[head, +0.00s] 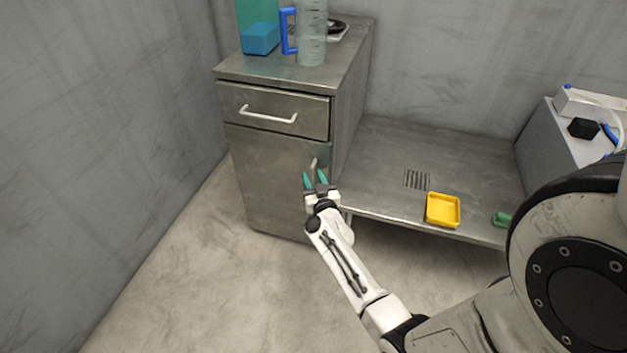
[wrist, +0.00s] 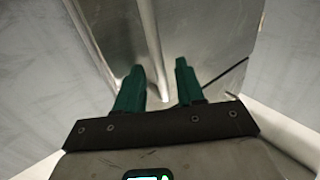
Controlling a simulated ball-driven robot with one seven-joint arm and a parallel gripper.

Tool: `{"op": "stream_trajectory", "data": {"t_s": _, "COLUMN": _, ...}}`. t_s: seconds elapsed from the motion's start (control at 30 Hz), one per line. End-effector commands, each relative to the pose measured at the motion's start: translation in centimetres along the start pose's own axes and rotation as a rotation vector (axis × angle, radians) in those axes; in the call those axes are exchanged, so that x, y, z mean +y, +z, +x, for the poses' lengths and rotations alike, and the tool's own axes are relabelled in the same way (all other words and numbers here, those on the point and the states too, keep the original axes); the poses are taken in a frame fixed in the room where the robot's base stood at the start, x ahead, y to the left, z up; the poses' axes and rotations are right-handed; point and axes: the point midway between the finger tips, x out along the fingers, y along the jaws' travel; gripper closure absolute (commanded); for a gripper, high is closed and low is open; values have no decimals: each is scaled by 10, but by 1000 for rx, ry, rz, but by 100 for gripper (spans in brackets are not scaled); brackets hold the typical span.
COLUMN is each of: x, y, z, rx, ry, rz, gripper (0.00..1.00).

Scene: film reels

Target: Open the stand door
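The stand (head: 345,115) is a grey metal cabinet with a drawer (head: 275,109) on top and a door (head: 270,180) below it. The door looks shut. A short light handle (head: 314,163) shows near the door's upper right edge, partly hidden by my gripper. My gripper (head: 314,177) is in front of that edge, its two green fingers apart. In the wrist view my gripper (wrist: 160,66) is open, and a pale upright strip runs between the fingers, closer to the left one. I cannot tell whether it is the handle or the cabinet edge, or whether a finger touches it.
A glass cylinder (head: 312,35), a blue-handled item (head: 288,30) and a teal container (head: 260,38) stand on the cabinet. A low metal shelf (head: 385,150) to the right holds a yellow tray (head: 442,210). Floor (head: 210,280) left and in front is clear.

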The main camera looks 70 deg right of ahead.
Motion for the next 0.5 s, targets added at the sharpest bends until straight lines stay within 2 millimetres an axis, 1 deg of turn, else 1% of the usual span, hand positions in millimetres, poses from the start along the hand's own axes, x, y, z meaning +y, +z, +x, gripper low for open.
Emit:
{"op": "stream_trajectory", "data": {"t_s": 0.1, "x": 0, "y": 0, "z": 0, "rx": 0, "ry": 0, "rz": 0, "gripper": 62}}
{"op": "stream_trajectory", "data": {"t_s": 0.13, "x": 0, "y": 0, "z": 0, "rx": 0, "ry": 0, "rz": 0, "gripper": 64}}
{"op": "stream_trajectory", "data": {"t_s": 0.5, "x": 0, "y": 0, "z": 0, "rx": 0, "ry": 0, "rz": 0, "gripper": 99}}
